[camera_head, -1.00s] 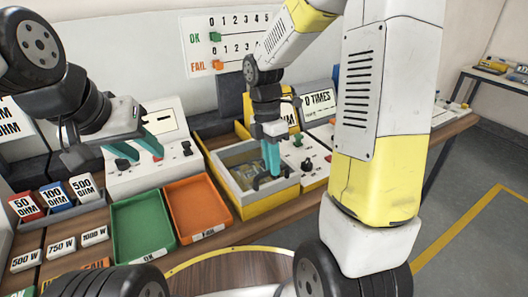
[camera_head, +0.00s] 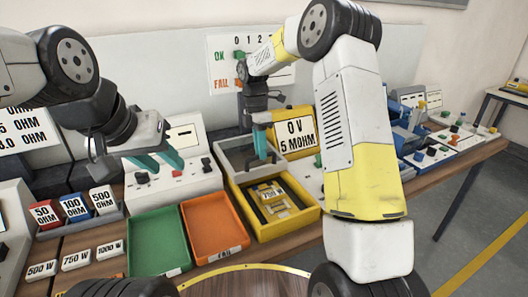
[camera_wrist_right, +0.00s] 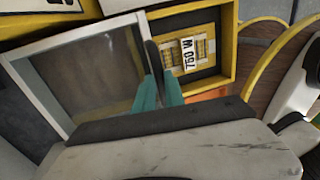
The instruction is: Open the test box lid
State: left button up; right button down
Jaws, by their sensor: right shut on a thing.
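The yellow test box (camera_head: 300,222) stands right of the orange tray. Its grey-framed lid (camera_head: 222,152) with a clear pane is raised at the back, and it also shows in the right wrist view (camera_wrist_right: 88,75). Inside the open box lies a piece marked 750 W (camera_head: 270,194), which also shows in the wrist view (camera_wrist_right: 188,54). My right gripper (camera_head: 260,158) is at the lid's front edge, with teal fingers shut on a dark part there. My left gripper (camera_head: 160,164) is open and empty in front of the white tester at the left.
A green tray (camera_head: 158,240) and an orange tray (camera_head: 215,228) stand left of the box. Resistance blocks (camera_head: 75,207) and watt labels (camera_head: 75,260) lie further left. A display (camera_head: 296,130) reading 0 V, 5 MOHM stands behind the box.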

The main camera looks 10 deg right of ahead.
jog(key=shift+w+a, duration=0.2)
jog(key=shift+w, duration=0.3)
jog(key=shift+w+a, duration=0.15)
jog(key=shift+w, duration=0.3)
jog(key=c, duration=1.4)
grip_release()
notch_tip(320, 180, up, 8)
jog(key=w, duration=0.1)
jog(key=shift+w+a, duration=0.15)
jog(key=shift+a, duration=0.1)
jog(key=shift+f, duration=0.15)
